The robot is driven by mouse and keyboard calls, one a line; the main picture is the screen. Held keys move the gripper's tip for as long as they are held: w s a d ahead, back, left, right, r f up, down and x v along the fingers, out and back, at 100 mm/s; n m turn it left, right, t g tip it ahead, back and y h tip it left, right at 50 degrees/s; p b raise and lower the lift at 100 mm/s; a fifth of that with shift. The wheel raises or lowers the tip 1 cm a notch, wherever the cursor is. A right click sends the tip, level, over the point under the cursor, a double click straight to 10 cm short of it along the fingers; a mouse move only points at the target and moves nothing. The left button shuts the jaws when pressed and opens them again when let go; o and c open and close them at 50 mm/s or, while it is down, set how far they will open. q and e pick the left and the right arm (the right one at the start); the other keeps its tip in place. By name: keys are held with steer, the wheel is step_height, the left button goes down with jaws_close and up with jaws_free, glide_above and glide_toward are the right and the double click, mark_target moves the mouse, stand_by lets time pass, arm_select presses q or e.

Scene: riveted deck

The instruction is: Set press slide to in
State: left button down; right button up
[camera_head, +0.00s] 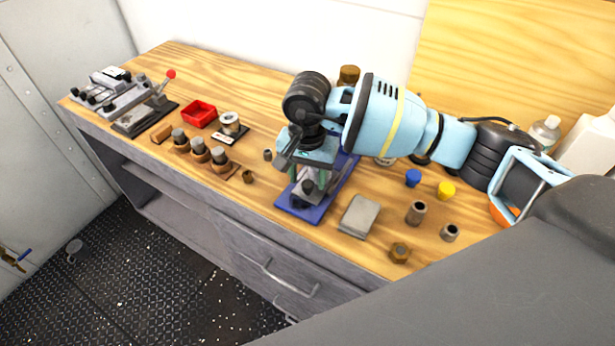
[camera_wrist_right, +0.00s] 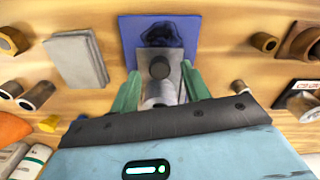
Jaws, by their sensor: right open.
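The press has a blue base (camera_head: 296,206) on the wooden bench, and its blue base also shows in the right wrist view (camera_wrist_right: 187,36). Its grey slide carries a dark round knob (camera_head: 308,186), which shows in the right wrist view (camera_wrist_right: 160,67). My right gripper (camera_head: 302,178) is above the press, pointing down. Its green fingers (camera_wrist_right: 160,88) are open, one on each side of the grey slide and knob. I cannot tell whether they touch it. The gripper and arm hide the back of the press. My left gripper is not in view.
A grey block (camera_head: 358,216) lies just right of the press. Several bushings and nuts, a blue cap (camera_head: 413,178) and a yellow cap (camera_head: 446,190) stand further right. A red tray (camera_head: 199,113) and a lever fixture (camera_head: 145,115) are at left.

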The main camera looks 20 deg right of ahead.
mark_target(308, 183)
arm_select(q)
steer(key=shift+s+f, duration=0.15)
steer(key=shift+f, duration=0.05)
arm_select(e)
step_height(308, 183, up, 7)
steer(key=shift+f, duration=0.15)
